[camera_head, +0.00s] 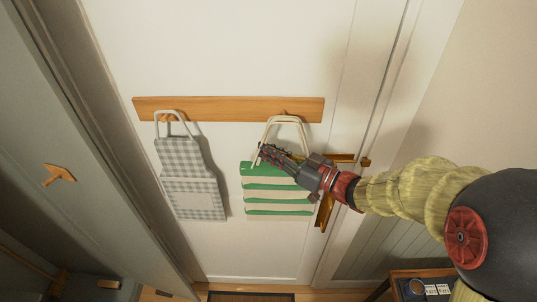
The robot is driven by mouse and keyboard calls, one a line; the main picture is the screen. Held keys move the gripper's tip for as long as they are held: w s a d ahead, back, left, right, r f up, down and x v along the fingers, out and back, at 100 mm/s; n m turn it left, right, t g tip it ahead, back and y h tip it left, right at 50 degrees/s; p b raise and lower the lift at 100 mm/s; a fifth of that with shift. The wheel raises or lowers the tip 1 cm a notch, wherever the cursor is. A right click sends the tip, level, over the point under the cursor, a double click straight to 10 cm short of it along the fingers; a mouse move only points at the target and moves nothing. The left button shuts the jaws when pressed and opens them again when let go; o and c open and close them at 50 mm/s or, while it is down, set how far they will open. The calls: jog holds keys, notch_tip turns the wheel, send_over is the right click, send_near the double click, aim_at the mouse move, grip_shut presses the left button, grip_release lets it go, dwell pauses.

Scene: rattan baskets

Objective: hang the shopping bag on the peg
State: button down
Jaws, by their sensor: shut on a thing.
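The shopping bag (262,198) has green and white stripes and cream handle loops. It hangs upright in front of the white door, below the right part of a wooden peg rail (225,110). The top of its handles (285,119) is at the peg (286,113) near the rail's right end; I cannot tell whether the loops are over that peg. My gripper (263,155) is shut at the bag's upper edge, by the base of the handles. The fingers hide part of the bag's top.
A grey checked apron (190,180) hangs at the rail's left peg. A brass door handle (345,159) is close behind my wrist. A small wooden table (425,285) with items stands at lower right. A dark mat (250,296) lies on the floor.

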jog(key=shift+w+f+b, duration=0.25)
jog(key=shift+w+b, duration=0.05)
jog(key=shift+w, duration=0.8)
jog(key=shift+w+f+b, duration=0.25)
jog(key=shift+w, duration=0.85)
